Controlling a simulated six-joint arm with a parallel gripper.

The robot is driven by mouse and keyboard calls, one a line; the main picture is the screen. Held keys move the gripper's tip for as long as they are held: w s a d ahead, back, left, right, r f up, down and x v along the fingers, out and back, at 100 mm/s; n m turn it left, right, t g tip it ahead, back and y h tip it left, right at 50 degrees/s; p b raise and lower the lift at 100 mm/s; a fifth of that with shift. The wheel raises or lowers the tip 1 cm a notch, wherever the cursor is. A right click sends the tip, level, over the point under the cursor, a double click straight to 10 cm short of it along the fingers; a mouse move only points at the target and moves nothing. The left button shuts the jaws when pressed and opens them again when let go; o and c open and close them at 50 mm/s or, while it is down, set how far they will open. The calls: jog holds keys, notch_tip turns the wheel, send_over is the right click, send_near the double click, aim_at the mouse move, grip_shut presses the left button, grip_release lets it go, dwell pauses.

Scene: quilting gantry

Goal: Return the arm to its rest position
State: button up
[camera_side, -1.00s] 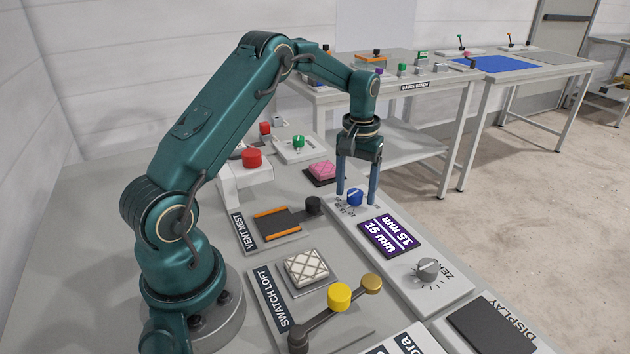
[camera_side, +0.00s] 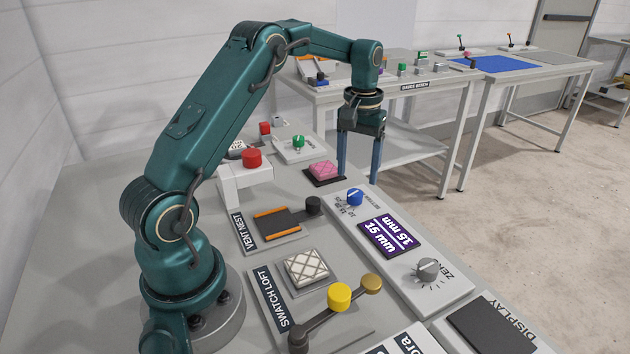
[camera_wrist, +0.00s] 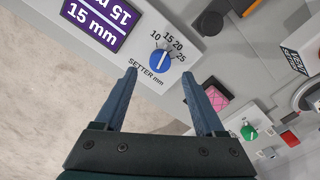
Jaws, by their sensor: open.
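My gripper (camera_side: 359,178) is open and empty, its two blue-grey fingers pointing down above the bench, just beyond the blue setter knob (camera_side: 355,197). In the wrist view my gripper (camera_wrist: 172,78) shows both fingers well apart with nothing between them. The blue setter knob (camera_wrist: 160,60) is beyond the fingertips there, apart from them, its white pointer on a dial marked 10, 15, 20 and 25. My arm is raised and bent at the elbow, reaching out over the bench.
A purple display (camera_side: 390,236) reads 15 mm. A pink quilted block (camera_side: 323,169), a red button (camera_side: 252,158), a green knob (camera_side: 298,142), a white quilted swatch (camera_side: 306,269) and a yellow knob (camera_side: 339,296) stand nearby. Another bench (camera_side: 440,90) is behind. The air above is clear.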

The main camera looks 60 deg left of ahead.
jog(key=shift+w+d+r, duration=0.1)
jog(key=shift+d+r, duration=0.1)
jog(key=shift+r, duration=0.05)
jog(key=s+d+r+m+t, duration=0.35)
jog(key=s+d+r, duration=0.25)
jog(key=d+r, duration=0.55)
jog(key=s+d+f+m+t, duration=0.1)
jog(key=s+f, duration=0.1)
jog(key=s, duration=0.4)
jog(key=s+d+f+m+t, duration=0.1)
jog(key=s+d+f+m, duration=0.1)
jog(key=s, duration=0.5)
jog(key=shift+s, duration=0.15)
